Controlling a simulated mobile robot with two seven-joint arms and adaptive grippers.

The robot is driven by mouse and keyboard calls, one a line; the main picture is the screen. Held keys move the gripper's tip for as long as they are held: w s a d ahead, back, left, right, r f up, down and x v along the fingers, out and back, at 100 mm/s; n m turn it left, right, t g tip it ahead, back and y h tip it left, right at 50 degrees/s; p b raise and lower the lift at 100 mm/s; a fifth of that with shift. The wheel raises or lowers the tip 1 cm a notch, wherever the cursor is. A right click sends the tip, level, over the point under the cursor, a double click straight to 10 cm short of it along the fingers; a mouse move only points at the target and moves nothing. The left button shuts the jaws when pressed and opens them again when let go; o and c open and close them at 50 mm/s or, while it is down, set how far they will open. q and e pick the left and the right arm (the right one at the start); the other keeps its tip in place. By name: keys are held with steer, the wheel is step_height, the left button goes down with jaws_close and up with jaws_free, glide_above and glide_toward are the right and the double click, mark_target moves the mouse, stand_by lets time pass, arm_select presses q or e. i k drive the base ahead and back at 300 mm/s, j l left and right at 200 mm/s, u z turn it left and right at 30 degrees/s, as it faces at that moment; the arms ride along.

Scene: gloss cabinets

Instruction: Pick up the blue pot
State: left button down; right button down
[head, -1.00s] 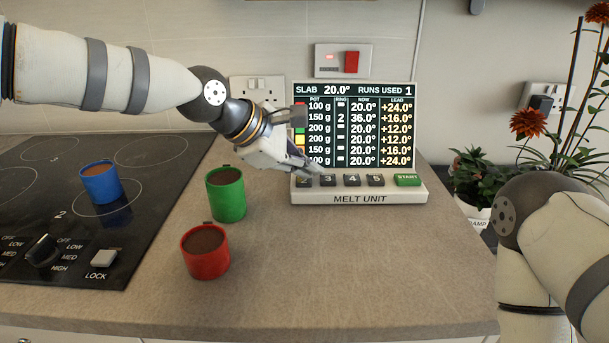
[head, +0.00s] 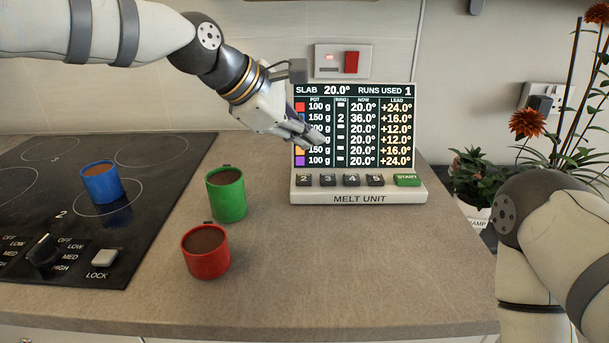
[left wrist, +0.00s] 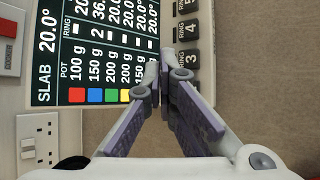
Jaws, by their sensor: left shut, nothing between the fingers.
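The blue pot (head: 101,182) stands upright on the black hob, on the ring marked 2, with brown contents inside. My left gripper (head: 318,143) is shut and empty in front of the melt unit's screen, above its buttons and well to the right of the blue pot. In the left wrist view the closed fingers (left wrist: 163,75) point at the screen edge and the ring buttons. My right arm shows at the right edge of the head view, but its gripper is out of the picture.
A green pot (head: 226,195) and a red pot (head: 206,252) stand on the counter right of the hob (head: 150,165). The melt unit (head: 358,190) stands at the back; its screen lists ring 2 at 36.0°. The counter's front right is clear. Potted flowers (head: 475,180) stand beyond its right end.

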mark_target(102, 180)
steer(key=k, duration=1)
